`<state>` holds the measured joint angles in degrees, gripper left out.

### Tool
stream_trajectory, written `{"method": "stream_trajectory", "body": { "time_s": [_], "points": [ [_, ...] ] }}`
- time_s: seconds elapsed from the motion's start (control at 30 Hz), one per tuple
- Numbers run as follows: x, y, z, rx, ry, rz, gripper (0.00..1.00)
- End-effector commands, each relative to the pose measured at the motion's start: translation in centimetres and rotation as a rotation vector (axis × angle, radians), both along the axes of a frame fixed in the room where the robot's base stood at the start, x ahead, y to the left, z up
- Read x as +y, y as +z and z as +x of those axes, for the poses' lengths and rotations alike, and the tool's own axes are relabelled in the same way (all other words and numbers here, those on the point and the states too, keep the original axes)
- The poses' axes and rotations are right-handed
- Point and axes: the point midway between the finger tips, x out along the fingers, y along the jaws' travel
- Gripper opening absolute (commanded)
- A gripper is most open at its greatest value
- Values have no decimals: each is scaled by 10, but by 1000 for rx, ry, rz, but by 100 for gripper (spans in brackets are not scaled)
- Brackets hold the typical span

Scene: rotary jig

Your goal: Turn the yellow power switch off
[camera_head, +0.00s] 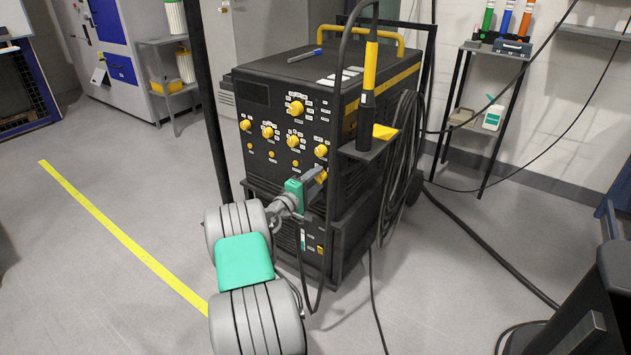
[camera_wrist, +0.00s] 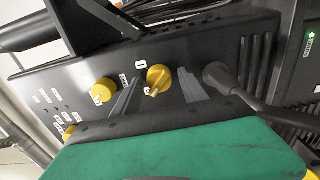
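The black power-source cabinet (camera_head: 285,110) carries several yellow knobs on its front. In the wrist view one yellow switch (camera_wrist: 158,80) sits between my two fingers, with a label like "0" at its upper left and a small white mark at its lower end. It also shows in the head view (camera_head: 321,176), partly hidden by my gripper. My gripper (camera_head: 314,178) is at the lower right of the panel. In the wrist view my gripper (camera_wrist: 158,88) is open, one finger on each side of the switch, with gaps visible. Whether the fingers touch it is unclear.
Another yellow knob (camera_wrist: 103,90) lies just left of my fingers in the wrist view, and a black cable plug (camera_wrist: 218,76) just right. A small shelf with a torch holder (camera_head: 368,145) juts out above my gripper. Coiled cables (camera_head: 402,150) hang on the cabinet's right side.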

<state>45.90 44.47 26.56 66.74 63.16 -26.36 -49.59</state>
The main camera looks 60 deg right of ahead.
Motion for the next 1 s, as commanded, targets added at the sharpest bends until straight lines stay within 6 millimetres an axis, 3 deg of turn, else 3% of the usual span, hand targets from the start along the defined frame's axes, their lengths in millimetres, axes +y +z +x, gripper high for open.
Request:
{"method": "stream_trajectory", "body": {
  "time_s": [0.33, 0.7, 1.0],
  "points": [
    [3, 1, 0, 0, -1, -1, 56],
    [68, 1, 12, 2, 3, 1, 56],
    [77, 1, 12, -1, -1, -1, 56]
  ]
}}
